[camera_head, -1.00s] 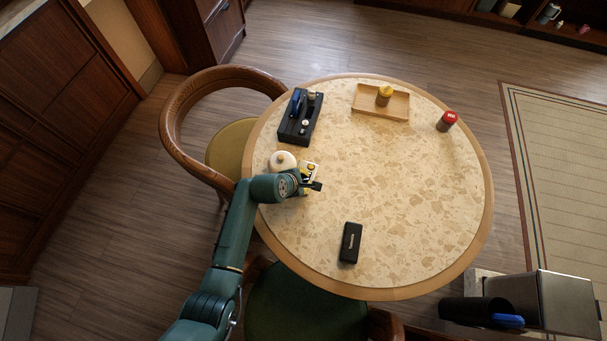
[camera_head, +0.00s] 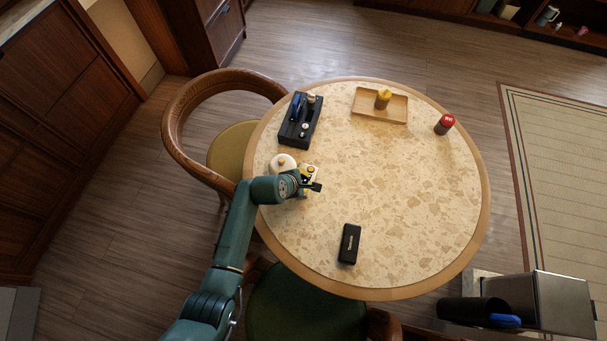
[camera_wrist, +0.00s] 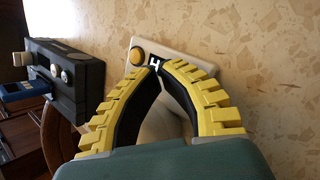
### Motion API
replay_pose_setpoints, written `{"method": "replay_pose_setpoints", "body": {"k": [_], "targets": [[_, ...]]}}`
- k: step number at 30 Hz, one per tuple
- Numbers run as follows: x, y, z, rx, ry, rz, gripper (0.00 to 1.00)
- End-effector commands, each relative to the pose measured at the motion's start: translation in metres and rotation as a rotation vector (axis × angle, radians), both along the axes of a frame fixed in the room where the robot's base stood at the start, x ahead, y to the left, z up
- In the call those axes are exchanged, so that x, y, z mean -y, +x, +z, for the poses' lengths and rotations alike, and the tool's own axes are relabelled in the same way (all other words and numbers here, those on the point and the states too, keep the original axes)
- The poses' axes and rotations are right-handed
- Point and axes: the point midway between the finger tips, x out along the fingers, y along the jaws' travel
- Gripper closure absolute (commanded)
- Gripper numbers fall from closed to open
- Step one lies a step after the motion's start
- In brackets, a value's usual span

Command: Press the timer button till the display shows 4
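The timer (camera_head: 314,170) is a small pale box on the table beside my gripper, at the table's left side. In the wrist view the timer (camera_wrist: 176,57) has a round yellow button (camera_wrist: 138,55) at its left end. Its dark display (camera_wrist: 155,64) shows a white character that looks like a 4, with its lower edge close to or behind my fingertips. My gripper (camera_wrist: 157,72) has its yellow-backed fingers brought together at the tips, with nothing seen between them. The tips are over the display's near edge, apart from the button; contact cannot be told. The head view also shows my gripper (camera_head: 317,187).
A white round lidded pot (camera_head: 282,163) stands left of the timer. A black caddy (camera_head: 291,139) is behind it. A wooden tray (camera_head: 365,112) holds a yellow-topped jar (camera_head: 383,98). A red-capped jar (camera_head: 444,125) and a black case (camera_head: 349,244) stand apart. The table's middle is clear.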

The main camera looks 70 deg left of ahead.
Motion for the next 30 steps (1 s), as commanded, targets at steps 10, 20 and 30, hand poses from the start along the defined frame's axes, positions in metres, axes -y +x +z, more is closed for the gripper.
{"method": "replay_pose_setpoints", "body": {"k": [10,20,30], "targets": [[0.0,0.0,0.01,0.0,0.0,0.0,1.0],[0.0,0.0,0.042,0.0,0.0,0.0,1.0],[0.0,0.0,0.049,0.0,-0.001,0.0,1.0]]}}
